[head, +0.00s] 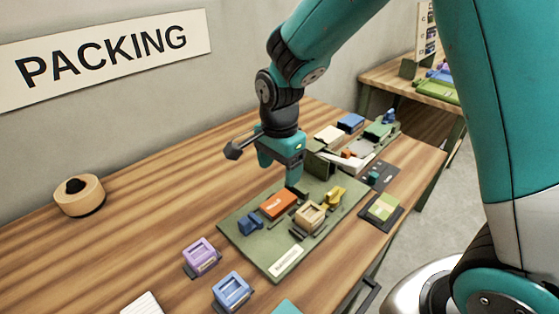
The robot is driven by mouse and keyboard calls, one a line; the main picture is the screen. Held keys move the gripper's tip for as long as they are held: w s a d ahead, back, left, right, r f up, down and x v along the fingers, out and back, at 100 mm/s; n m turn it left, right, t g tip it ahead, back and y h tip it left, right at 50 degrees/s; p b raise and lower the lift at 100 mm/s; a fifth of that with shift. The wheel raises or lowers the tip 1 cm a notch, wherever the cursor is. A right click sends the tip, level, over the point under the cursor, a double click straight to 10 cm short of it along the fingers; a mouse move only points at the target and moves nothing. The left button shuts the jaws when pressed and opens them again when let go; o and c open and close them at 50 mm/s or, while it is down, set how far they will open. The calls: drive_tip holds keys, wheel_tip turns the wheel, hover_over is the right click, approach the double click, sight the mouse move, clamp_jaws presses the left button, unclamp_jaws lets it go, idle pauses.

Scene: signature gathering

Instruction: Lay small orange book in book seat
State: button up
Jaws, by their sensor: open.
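The small orange book (278,205) lies flat on a green board (245,238) on the wooden table, between a blue piece (250,223) and a tan block (309,216). A pale mark shows on its top. My gripper (279,172) is open and points down over the back part of the board, just behind the orange book and apart from it. Nothing shows between its fingers. I cannot make out a separate book seat; the orange book may cover it.
A yellow piece (335,196) stands on the board at the right. Purple (201,256) and blue (231,291) open blocks lie in front. A green block on a dark pad (381,209) is at the right. Several items crowd the back. The left table is mostly clear, with a round holder (79,196).

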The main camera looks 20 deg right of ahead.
drive_tip(key=s+a+r+n+y, duration=0.2)
drive_tip(key=s+r+n, duration=0.4)
drive_tip(key=s+n, duration=0.4)
drive_tip(key=s+a+r+n+y, duration=0.2)
drive_tip(key=s+r+n, duration=0.4)
drive_tip(key=s+n, duration=0.4)
drive_tip(key=shift+s+a+r+n, duration=0.3)
drive_tip(key=shift+s+r, duration=0.1)
drive_tip(key=shift+s, duration=0.15)
